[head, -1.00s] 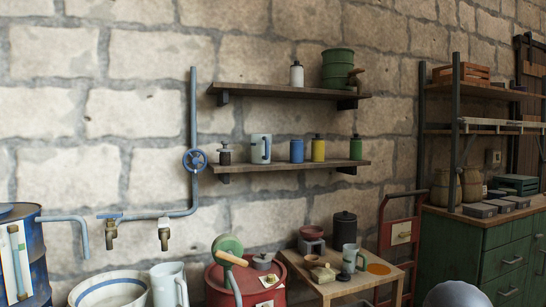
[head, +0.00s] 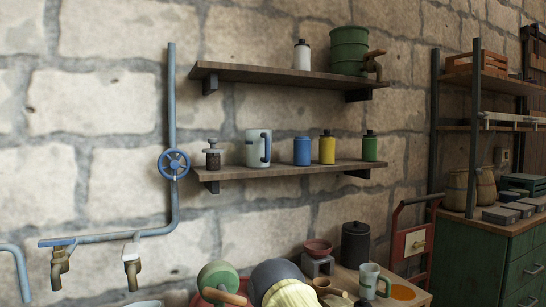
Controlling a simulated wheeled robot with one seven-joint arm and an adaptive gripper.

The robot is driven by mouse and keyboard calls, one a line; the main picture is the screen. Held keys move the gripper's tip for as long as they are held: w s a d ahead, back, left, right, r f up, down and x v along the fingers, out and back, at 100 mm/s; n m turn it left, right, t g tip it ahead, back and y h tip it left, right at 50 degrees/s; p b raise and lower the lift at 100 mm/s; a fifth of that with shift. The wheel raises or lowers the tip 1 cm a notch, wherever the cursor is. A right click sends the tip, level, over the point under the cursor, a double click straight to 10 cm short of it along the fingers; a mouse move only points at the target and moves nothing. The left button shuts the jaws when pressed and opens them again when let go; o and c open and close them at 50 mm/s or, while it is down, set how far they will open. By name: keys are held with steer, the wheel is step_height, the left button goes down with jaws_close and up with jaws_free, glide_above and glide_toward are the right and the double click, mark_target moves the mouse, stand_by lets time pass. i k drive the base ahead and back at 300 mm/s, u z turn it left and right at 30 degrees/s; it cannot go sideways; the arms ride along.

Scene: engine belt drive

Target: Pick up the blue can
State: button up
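The blue can (head: 301,151) stands upright on the lower wall shelf (head: 235,173). A pale grey-green mug (head: 258,148) with a blue handle is to its left, and a yellow canister (head: 327,149) with a dark cap is close to its right. A green canister (head: 370,148) stands further right on the same shelf. The front of the blue can is unobstructed. My gripper is not in view, so I cannot see its fingers.
The upper shelf (head: 270,76) overhangs with a white bottle (head: 302,56) and a green drum (head: 348,50). A small dark jar (head: 213,155) stands at the lower shelf's left end. A blue valve wheel (head: 173,163) and pipe are left of the shelves.

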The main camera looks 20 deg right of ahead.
mark_target(302, 144)
steer(key=z, duration=0.25)
steer(key=i, duration=0.75)
steer(key=z, duration=0.55)
